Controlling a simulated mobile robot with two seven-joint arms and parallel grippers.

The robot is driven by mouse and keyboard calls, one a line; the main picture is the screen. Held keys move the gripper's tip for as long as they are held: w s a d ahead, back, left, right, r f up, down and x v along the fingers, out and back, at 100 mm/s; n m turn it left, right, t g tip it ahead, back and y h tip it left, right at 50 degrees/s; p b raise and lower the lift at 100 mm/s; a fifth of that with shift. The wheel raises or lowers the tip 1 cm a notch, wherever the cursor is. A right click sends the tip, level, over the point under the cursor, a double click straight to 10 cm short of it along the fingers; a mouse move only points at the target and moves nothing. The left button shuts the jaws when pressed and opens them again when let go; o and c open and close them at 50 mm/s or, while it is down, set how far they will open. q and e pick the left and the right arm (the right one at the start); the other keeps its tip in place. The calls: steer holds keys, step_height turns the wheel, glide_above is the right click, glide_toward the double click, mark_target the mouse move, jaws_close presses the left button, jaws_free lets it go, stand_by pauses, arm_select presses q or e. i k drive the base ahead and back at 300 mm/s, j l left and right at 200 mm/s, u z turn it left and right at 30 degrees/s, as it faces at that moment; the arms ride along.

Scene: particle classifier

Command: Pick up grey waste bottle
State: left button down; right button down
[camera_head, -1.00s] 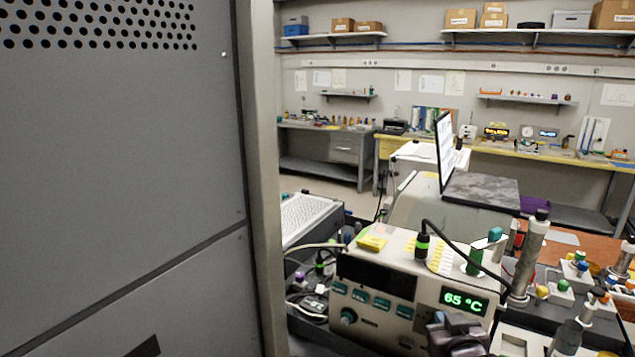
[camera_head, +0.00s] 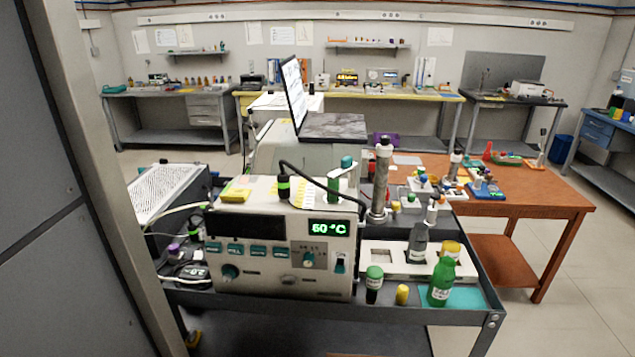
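A grey bottle (camera_head: 418,243) with a dark cap and a pale label stands upright in a white rack (camera_head: 383,258) on the right half of the dark cart. Neither of my grippers shows in this view.
A control box (camera_head: 282,252) with a lit green readout fills the cart's left half. A tall metal cylinder (camera_head: 380,185) stands behind the rack. Small vials (camera_head: 374,284) stand in front. An orange-brown table (camera_head: 530,190) is behind right. A grey panel (camera_head: 45,220) blocks the left.

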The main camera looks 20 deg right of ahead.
mark_target(417, 247)
steer(key=z, duration=1.45)
